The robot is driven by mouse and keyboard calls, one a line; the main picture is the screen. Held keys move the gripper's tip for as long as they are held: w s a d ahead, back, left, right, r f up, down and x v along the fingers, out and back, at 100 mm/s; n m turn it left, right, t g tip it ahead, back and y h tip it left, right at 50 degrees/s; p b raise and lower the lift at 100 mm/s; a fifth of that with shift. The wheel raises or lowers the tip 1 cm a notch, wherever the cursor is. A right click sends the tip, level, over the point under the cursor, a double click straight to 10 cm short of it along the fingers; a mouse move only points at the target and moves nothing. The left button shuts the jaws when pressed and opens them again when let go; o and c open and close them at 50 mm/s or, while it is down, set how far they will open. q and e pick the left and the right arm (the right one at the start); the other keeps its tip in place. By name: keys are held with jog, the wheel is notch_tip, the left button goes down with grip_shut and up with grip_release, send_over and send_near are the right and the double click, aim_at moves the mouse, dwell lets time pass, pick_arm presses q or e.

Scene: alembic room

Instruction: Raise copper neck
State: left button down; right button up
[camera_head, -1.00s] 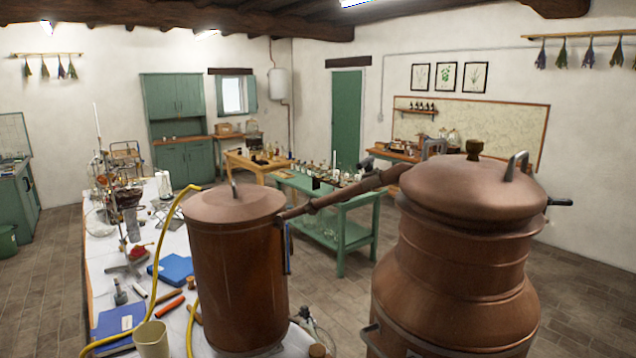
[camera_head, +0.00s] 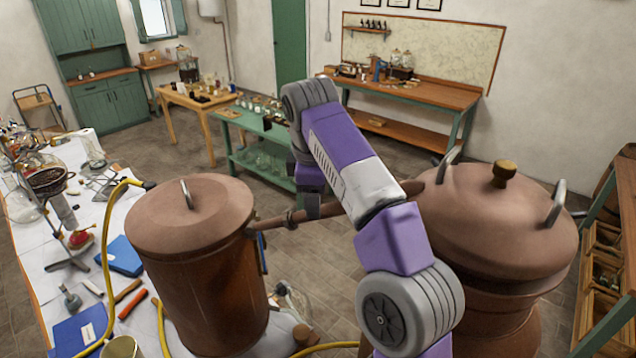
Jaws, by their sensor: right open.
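The copper neck (camera_head: 275,222) is a thin copper pipe. It runs from the large copper pot (camera_head: 490,225) on the right to the copper condenser drum (camera_head: 205,275) on the left, sloping slightly down to the left. Its middle is partly covered by my right arm. My right gripper (camera_head: 312,208) points down at the middle of the neck and is open. I cannot tell whether its fingers straddle the pipe or only stand beside it. My left gripper is not in view.
The drum has a lid handle (camera_head: 187,193) and a yellow hose (camera_head: 105,250) beside it. A cluttered white table (camera_head: 30,215) is at left. A green bench (camera_head: 245,125) stands behind the neck. A wooden rack (camera_head: 610,250) is at right.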

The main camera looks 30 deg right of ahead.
aim_at(331, 204)
jog(key=d+r, duration=0.1)
jog(key=s+d+r+m, duration=0.1)
jog(key=d, duration=0.1)
jog(key=shift+r+p, duration=0.2)
jog(key=shift+p, duration=0.2)
jog(key=shift+d+f+g, duration=0.1)
jog(key=shift+g, duration=0.2)
jog(key=shift+w+f, duration=0.15)
jog(key=shift+f, duration=0.45)
jog(key=shift+w+d+f, duration=0.1)
jog(key=shift+w+f, duration=0.05)
jog(key=shift+f, duration=0.85)
jog(key=shift+w+d+f, duration=0.1)
jog(key=shift+d+f, duration=0.05)
jog(key=shift+f, duration=0.85)
jog(key=shift+w+d+f, duration=0.1)
jog(key=shift+w+f, duration=0.05)
jog(key=shift+f, duration=0.85)
jog(key=shift+c, duration=0.2)
grip_shut()
